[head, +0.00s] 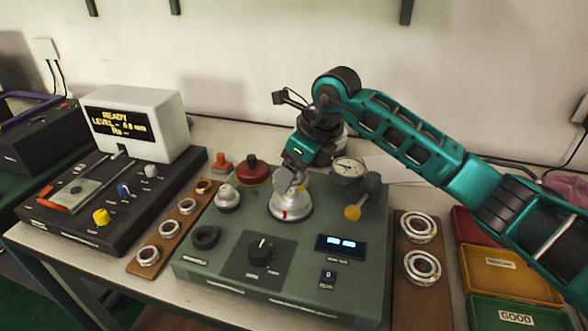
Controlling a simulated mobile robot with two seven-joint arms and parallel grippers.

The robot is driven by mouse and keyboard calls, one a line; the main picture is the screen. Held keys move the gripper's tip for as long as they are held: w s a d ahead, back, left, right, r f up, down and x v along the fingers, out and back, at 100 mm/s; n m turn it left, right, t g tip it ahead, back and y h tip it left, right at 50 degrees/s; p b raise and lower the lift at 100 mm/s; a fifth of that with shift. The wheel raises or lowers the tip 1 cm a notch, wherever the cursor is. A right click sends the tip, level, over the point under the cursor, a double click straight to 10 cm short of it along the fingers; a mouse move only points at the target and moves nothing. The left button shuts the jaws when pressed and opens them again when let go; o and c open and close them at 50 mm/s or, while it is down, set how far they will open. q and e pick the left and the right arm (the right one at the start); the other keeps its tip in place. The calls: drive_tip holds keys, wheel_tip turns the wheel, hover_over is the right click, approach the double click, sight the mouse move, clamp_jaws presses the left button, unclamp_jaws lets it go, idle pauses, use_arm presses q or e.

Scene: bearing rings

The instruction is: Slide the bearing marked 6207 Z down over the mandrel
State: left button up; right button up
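The silver round base of the mandrel (291,207) stands on top of the grey-green test machine, with a small red mark at its front. My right gripper (290,182) points down right over the mandrel and hides its upper part. I cannot make out whether its fingers are open or shut, or whether a ring is between them. Two large bearing rings (418,227) (422,266) lie flat on the wooden board at the right. Their markings are too small to read, so I cannot tell which is 6207 Z. My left gripper is out of view.
Smaller rings (148,256) lie on a left board. Yellow (505,279) and green (516,317) bins stand at the right.

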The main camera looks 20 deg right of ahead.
drive_tip(key=shift+f+b, duration=0.5)
drive_tip(key=shift+f, duration=0.15)
drive_tip(key=shift+f+b, duration=0.3)
idle(0.5)
drive_tip(key=shift+f, duration=0.35)
drive_tip(key=o, duration=1.3)
drive_tip(key=shift+f, duration=0.1)
